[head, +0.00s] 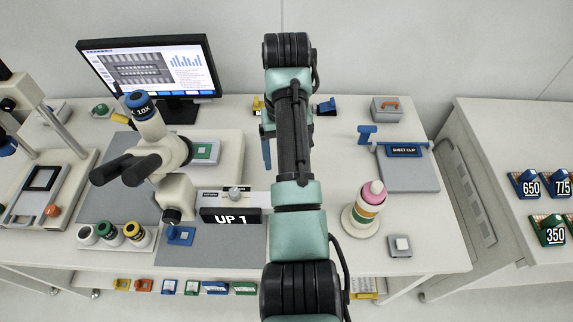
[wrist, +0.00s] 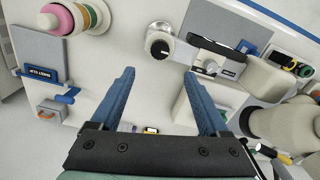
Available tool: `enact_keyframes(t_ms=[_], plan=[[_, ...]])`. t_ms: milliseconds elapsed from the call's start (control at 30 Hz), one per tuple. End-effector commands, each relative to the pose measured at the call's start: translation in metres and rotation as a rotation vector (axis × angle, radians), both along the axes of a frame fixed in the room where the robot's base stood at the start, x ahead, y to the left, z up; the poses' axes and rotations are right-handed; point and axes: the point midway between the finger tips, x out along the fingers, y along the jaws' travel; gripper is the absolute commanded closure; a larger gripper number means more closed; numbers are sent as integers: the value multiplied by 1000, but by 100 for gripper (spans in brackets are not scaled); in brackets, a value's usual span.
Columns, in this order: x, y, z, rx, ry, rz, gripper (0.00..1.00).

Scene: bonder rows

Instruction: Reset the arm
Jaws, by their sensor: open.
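My arm stretches over the middle of the bench in the head view and hides part of the tabletop. My gripper (wrist: 160,97) shows in the wrist view with its two blue fingers spread wide and nothing between them. In the head view only a bit of a blue finger (head: 266,152) shows beside the arm. Below the open fingers, the wrist view shows bare white bench top (wrist: 130,50).
A microscope (head: 150,150) and an "UP 1" block (head: 231,216) stand left of my arm. A ring stack (head: 366,210) and a grey clip board (head: 408,172) stand right. A monitor (head: 150,70) is at the back left. A second bench (head: 480,130) holds numbered bins.

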Motion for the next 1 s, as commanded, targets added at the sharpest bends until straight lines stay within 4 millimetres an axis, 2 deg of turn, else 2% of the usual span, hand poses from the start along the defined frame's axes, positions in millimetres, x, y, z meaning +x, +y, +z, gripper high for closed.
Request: enact_keyframes(t_ms=[33, 133, 800, 900, 967, 1000], plan=[[0, 0, 8, 0, 0, -1, 21], [0, 0, 11, 0, -1, -1, 21], [2, 0, 11, 1, -9, -1, 21], [18, 4, 20, 9, -121, -2, 21], [35, 8, 34, 19, -241, -5, 21], [48, 11, 47, 28, -341, -9, 21]])
